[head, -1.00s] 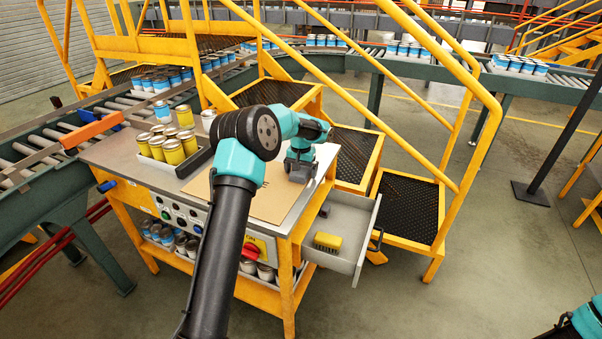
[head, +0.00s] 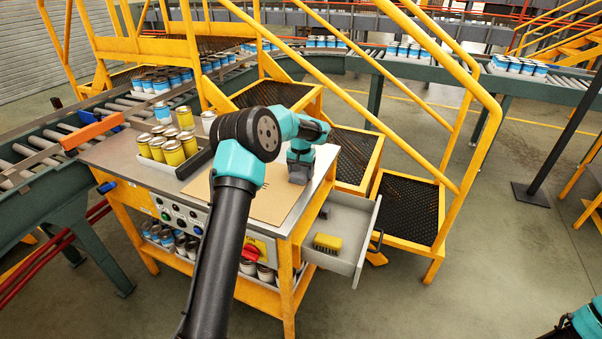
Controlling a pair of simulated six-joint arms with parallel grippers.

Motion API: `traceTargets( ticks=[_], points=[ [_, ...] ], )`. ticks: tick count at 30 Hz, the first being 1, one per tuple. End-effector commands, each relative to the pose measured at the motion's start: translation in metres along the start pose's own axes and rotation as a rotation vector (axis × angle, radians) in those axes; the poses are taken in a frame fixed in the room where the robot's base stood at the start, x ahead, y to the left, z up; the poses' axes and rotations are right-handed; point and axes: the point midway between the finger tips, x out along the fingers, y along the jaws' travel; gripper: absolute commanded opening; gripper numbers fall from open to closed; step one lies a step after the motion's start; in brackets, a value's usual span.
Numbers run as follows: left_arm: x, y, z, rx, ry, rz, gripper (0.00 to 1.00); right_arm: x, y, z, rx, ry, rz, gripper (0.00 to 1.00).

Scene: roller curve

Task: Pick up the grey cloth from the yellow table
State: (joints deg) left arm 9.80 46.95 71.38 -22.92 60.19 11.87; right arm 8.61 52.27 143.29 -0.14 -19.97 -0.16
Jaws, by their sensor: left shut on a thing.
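The yellow table (head: 290,252) has a grey metal top, with a brown sheet lying on its right part. My left gripper (head: 299,176) points down over the right end of the top, close above the sheet. It is shut on the grey cloth, which is mostly hidden and hard to tell from the grey gripper body. No other grey cloth shows on the table. My right gripper is out of view; only a part of my right arm shows at the lower right corner.
Yellow cans (head: 173,153) stand in a tray left of my arm. An open drawer (head: 345,232) with a yellow brush (head: 327,243) juts out at the table's right. Yellow steps (head: 408,205) and railings rise behind. A roller conveyor (head: 40,150) runs along the left.

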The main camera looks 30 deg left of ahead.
Motion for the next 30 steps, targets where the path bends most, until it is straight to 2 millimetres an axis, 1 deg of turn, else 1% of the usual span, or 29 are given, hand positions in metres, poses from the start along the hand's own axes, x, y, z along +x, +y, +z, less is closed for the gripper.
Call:
traceTargets(
  ticks=[5,15,23,26,30],
  points=[
    [-0.006,0.0,0.0,0.0,0.002,0.0,0.45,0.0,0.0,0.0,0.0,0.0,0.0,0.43],
    [-0.037,0.001,0.002,0.001,0.0,0.0,0.45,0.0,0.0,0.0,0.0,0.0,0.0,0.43],
    [-0.039,0.009,0.025,0.001,0.0,0.0,0.45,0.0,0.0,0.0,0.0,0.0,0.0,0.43],
    [-0.04,0.015,0.039,0.002,0.001,0.0,0.45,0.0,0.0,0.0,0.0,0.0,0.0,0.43],
    [-0.043,0.025,0.064,0.002,-0.001,0.0,0.45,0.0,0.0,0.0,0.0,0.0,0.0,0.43]
  ],
)
